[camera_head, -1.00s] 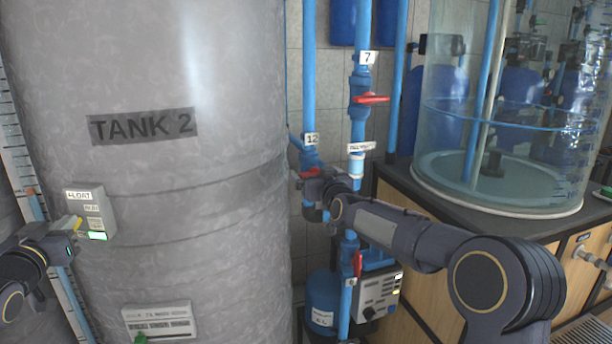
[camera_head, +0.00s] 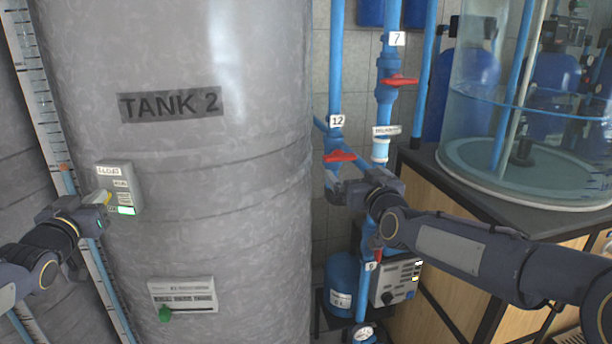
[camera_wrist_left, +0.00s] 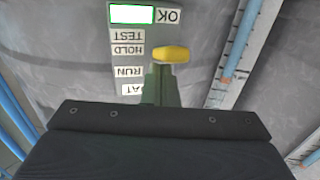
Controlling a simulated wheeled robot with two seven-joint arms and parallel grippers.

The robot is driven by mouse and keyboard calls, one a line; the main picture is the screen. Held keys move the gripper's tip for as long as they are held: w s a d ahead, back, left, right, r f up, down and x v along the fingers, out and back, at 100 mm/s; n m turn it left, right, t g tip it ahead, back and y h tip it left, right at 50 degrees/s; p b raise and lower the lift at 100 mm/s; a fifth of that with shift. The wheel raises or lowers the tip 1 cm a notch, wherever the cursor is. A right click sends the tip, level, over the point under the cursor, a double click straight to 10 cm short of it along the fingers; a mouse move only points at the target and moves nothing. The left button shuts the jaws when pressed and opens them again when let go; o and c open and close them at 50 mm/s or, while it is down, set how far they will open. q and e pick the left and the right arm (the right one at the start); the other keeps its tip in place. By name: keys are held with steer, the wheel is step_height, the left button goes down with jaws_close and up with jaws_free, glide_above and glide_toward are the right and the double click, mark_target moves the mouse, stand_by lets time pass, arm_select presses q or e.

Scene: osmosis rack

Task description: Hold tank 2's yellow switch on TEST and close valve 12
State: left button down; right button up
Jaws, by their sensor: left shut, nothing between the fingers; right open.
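The grey float box (camera_head: 121,178) on tank 2 has a small yellow switch (camera_head: 103,196) and a lit green lamp. In the left wrist view the yellow switch (camera_wrist_left: 172,53) sits beside the TEST and HOLD labels, and the green lamp (camera_wrist_left: 131,14) is next to OK. My left gripper (camera_head: 97,212) is shut and empty, its fingertips at the switch, seemingly touching it. Valve 12's red handle (camera_head: 339,156) lies roughly level across its upright blue pipe, below the label 12 (camera_head: 336,121). My right gripper (camera_head: 334,190) is open, just below the handle.
Valve 7's red handle (camera_head: 402,81) is on the pipe to the right. A panel with a green knob (camera_head: 165,314) is low on the tank. A clear water tank (camera_head: 530,140) stands on the dark counter at right. A pump controller (camera_head: 397,281) sits below my right arm.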

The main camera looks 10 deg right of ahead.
arm_select(q)
steer(key=shift+f, duration=0.1)
arm_select(e)
steer(key=shift+s, duration=0.3)
arm_select(q)
step_height(320, 180, up, 9)
steer(key=p, duration=0.7)
steer(key=shift+f, duration=0.15)
arm_select(e)
step_height(320, 180, up, 7)
steer(key=shift+r, duration=0.2)
arm_select(q)
steer(key=s+a+p, duration=0.1)
steer(key=s+p, duration=0.1)
steer(key=s, duration=0.7)
steer(key=shift+a, duration=0.2)
arm_select(e)
steer(key=shift+r, duration=0.7)
